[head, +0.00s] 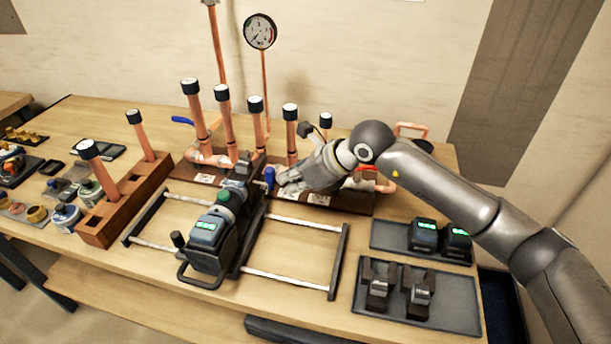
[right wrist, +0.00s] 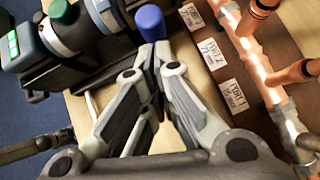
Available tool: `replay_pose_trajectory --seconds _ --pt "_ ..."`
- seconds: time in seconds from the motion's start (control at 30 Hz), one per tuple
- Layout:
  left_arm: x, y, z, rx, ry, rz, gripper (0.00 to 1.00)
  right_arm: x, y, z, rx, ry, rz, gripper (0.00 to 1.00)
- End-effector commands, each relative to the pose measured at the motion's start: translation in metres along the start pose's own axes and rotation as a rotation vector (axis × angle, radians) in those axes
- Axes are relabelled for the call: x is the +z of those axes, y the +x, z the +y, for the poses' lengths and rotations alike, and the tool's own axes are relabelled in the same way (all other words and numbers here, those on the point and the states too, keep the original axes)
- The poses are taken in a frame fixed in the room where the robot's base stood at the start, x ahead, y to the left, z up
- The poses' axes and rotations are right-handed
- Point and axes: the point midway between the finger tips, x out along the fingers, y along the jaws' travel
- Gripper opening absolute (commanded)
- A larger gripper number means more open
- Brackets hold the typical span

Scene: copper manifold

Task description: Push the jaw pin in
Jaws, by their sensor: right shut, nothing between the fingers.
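The press tool (head: 225,228) lies in a dark cradle on two rails at the middle of the bench; its battery end faces the front. The jaw pin has a blue head (head: 269,177) at the right side of the tool's jaw end. In the right wrist view the blue head (right wrist: 150,22) stands just beyond my fingertips. My right gripper (head: 281,180) is shut and empty, its tips at the blue head; it shows in the right wrist view (right wrist: 157,52) too. I cannot tell whether the tips touch the pin. The pin's shaft is hidden. My left gripper is not in view.
Copper pipes with black caps (head: 256,105) rise behind the tool, with a gauge (head: 260,32). A wooden block (head: 103,228) with pipes stands left. Trays with batteries (head: 384,237) and jaws (head: 454,317) lie right. Port labels (right wrist: 236,95) are close beside my fingers.

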Motion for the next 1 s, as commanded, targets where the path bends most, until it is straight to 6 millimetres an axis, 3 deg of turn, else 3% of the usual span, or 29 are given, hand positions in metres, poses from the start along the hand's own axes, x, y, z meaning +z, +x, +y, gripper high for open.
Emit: replay_pose_trajectory --seconds 0.47,0.8,1.0 --pt "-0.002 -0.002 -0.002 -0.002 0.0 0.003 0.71 0.004 0.005 0.0 -0.001 -0.001 0.0 0.0" --pt "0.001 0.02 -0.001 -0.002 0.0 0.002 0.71 0.022 0.025 0.007 0.0 -0.003 -0.003 0.0" --pt "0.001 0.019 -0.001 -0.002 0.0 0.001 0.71 0.025 0.025 0.008 0.0 0.0 0.0 0.0"
